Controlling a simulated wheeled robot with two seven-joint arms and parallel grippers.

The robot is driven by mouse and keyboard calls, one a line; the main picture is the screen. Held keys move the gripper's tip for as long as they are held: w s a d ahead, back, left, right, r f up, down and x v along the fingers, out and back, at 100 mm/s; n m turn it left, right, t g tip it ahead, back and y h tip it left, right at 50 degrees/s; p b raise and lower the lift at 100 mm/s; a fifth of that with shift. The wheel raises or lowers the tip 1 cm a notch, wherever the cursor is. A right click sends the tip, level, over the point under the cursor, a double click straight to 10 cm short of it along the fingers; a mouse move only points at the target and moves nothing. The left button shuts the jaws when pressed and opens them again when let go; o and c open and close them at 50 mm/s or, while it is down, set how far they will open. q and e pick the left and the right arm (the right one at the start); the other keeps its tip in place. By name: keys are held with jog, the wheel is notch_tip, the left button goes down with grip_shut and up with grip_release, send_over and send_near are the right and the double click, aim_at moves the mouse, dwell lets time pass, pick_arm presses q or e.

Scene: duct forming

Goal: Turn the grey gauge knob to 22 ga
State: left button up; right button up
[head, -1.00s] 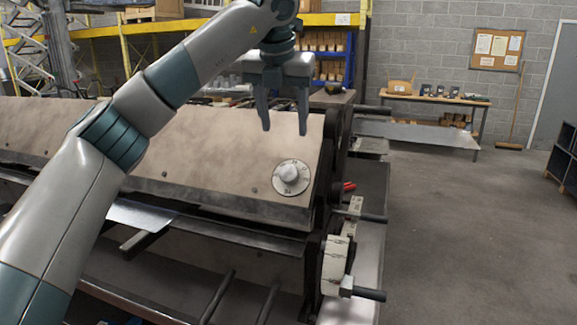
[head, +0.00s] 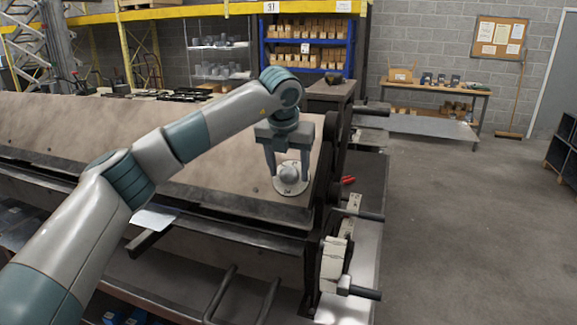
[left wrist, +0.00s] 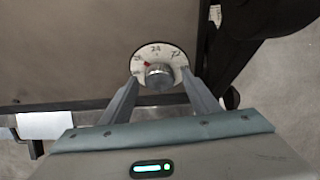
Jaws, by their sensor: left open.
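The grey gauge knob (head: 289,174) sits on a round white dial (head: 291,190) on the sloping panel of the machine, near its right end. In the left wrist view the knob (left wrist: 159,76) shows in the middle of the dial (left wrist: 176,58). The dial reads 24 at the top and 22 to the right, with a red mark between the left number and 24. My left gripper (head: 289,178) is open, with its fingers on either side of the knob. In the left wrist view the fingers (left wrist: 160,88) look apart from the knob. My right gripper is not in view.
The machine's dark end frame (head: 335,150) stands just right of the dial. Red handles (head: 348,181) and a pale segmented part (head: 335,258) are beside it. Shelving (head: 305,45) and a bench (head: 430,105) stand behind.

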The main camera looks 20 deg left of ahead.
pick_arm(q)
jog(key=c, duration=1)
jog(key=shift+c, duration=0.2)
jog(key=shift+f, duration=0.1)
